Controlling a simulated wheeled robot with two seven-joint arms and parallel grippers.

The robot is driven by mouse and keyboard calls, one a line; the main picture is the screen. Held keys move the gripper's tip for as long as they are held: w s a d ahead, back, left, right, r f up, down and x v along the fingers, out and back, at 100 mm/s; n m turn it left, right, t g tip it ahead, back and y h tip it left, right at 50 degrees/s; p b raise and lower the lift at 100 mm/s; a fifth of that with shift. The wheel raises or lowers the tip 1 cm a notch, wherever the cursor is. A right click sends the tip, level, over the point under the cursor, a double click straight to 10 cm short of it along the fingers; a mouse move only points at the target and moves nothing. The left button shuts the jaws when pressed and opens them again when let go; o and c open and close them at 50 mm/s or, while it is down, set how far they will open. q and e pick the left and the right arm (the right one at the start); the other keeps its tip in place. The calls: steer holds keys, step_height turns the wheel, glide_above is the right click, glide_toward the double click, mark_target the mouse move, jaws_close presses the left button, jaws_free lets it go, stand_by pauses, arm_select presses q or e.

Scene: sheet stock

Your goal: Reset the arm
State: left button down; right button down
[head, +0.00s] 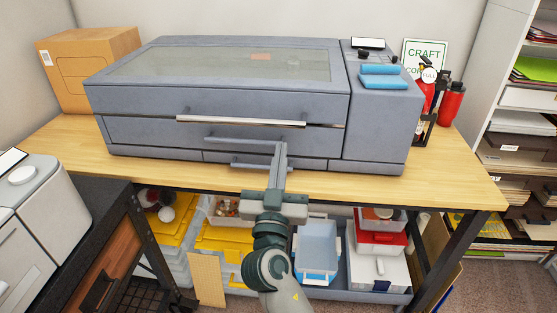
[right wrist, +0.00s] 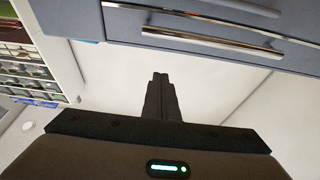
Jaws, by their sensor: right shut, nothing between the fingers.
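My right arm rises from the bottom middle of the head view. Its gripper (head: 280,147) is in front of the lower front of a large grey machine (head: 130,133). In the right wrist view, the dark fingers (right wrist: 160,76) are pressed together with nothing between them. A metal bar handle (right wrist: 212,42) on the machine's front lies just beyond the fingertips in that view, with a visible gap. My left gripper does not show.
The machine stands on a wooden table (head: 445,180) with a cardboard box (head: 100,60) and red bottles (head: 452,103) beside it. Bins, including a blue one (head: 318,245), fill the space below. A shelf (head: 520,120) stands right, a dark-topped cabinet (head: 92,205) left.

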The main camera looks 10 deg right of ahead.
steer(key=shift+w, duration=0.1)
steer(key=w+a+f+n+g+y, duration=0.1)
steer(key=a+f+n+g+y, duration=0.15)
steer(key=f, duration=1.25)
steer(key=w+a+f+n+g+y, duration=0.1)
steer(key=f+n+g+y, duration=0.25)
steer(key=f, duration=1.25)
steer(key=s+f+n+g+y, duration=0.1)
steer(key=s+f, duration=0.2)
steer(key=f, duration=0.4)
steer(key=s+f+g+y, duration=0.1)
steer(key=s+f, duration=0.2)
steer(key=f, duration=0.5)
steer(key=s+d+f+g, duration=0.2)
steer(key=s+f, duration=0.4)
steer(key=f, duration=0.2)
steer(key=s+d+f+g, duration=0.2)
steer(key=s+f, duration=0.4)
steer(key=f, duration=0.2)
steer(key=s+d+f+g, duration=0.1)
steer(key=s+d+f, duration=0.2)
steer(key=s+f, duration=0.4)
steer(key=s+d+f+m+g, duration=0.1)
steer(key=s+d+f, duration=0.3)
steer(key=s, duration=1)
step_height(320, 180, down, 3)
steer(key=shift+f+g, duration=0.1)
steer(key=shift+g, duration=0.3)
steer(key=shift+d, duration=0.1)
